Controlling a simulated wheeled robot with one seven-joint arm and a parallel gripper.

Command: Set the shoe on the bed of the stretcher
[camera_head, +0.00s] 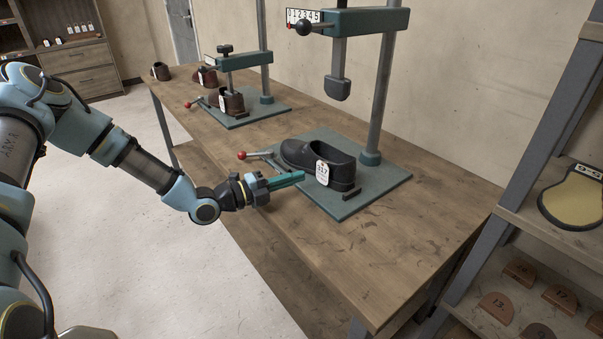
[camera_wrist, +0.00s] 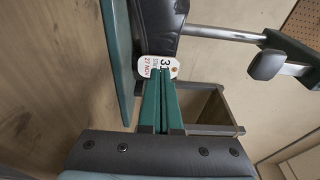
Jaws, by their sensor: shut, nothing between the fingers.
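A black shoe (camera_head: 318,162) with a white numbered tag stands upright on the green bed (camera_head: 338,206) of the near stretcher. The shoe also shows in the wrist view (camera_wrist: 162,22), beside the edge of the green bed (camera_wrist: 117,60). My gripper (camera_head: 302,176) is shut and empty, just left of the shoe and in front of the tag side. In the wrist view, my gripper's fingertips (camera_wrist: 160,74) are together just below the tag (camera_wrist: 158,68); whether they touch it I cannot tell.
The near stretcher's post (camera_head: 377,100) and hanging press foot (camera_head: 337,88) stand behind and above the shoe. A red-knobbed lever (camera_head: 242,155) sticks out at left. The table's right front (camera_head: 410,250) is clear.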

